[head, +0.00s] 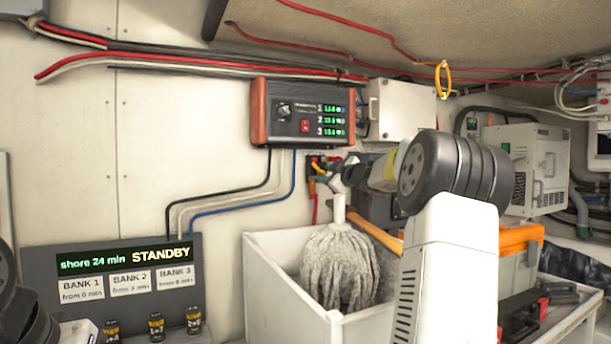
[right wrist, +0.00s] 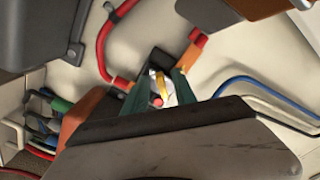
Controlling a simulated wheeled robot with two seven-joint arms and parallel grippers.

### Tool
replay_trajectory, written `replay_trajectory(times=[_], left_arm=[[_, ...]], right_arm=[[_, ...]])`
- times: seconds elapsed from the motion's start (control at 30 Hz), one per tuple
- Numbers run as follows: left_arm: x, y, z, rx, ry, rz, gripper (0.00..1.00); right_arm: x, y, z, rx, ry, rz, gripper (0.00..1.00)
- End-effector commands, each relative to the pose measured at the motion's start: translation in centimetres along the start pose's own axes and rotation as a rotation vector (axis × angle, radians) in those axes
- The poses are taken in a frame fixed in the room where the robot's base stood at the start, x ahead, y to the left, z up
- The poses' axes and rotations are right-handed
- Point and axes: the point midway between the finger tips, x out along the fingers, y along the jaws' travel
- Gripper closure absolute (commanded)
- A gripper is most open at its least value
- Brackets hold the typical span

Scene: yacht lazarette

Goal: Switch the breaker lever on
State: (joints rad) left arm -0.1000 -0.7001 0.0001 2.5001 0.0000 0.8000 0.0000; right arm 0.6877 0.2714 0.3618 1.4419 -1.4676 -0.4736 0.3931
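The breaker is a small dark unit with red-orange ends (head: 314,162) on the wall below the control box; my right gripper partly covers it. In the right wrist view its red-orange terminals (right wrist: 195,40) join red cables. A yellow, white and red piece, apparently the lever (right wrist: 160,88), shows between the green fingers of my right gripper (right wrist: 166,72). The fingers are apart, one on each side of it; whether they touch it I cannot tell. In the head view this gripper (head: 328,173) is at the breaker, small and partly hidden by my arm. My left gripper is out of view.
The control box (head: 290,128) with green readouts hangs just above. A STANDBY panel (head: 125,257) is at lower left. An orange-topped case (head: 520,240) is at right.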

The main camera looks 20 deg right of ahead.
Motion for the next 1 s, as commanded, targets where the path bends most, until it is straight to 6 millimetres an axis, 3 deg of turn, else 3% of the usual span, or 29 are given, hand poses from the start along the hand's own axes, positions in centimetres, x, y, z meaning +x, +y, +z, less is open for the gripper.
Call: replay_trajectory(times=[0.3,0.47,1.0], left_arm=[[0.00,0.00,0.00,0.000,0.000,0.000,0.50],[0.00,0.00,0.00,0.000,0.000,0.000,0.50],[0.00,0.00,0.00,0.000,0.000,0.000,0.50]], right_arm=[[0.36,-0.04,0.01,0.000,-0.001,0.000,0.69],[0.34,-0.03,0.01,0.000,-0.001,0.000,1.00],[0.33,0.32,-0.04,-0.083,0.000,0.000,1.00]])
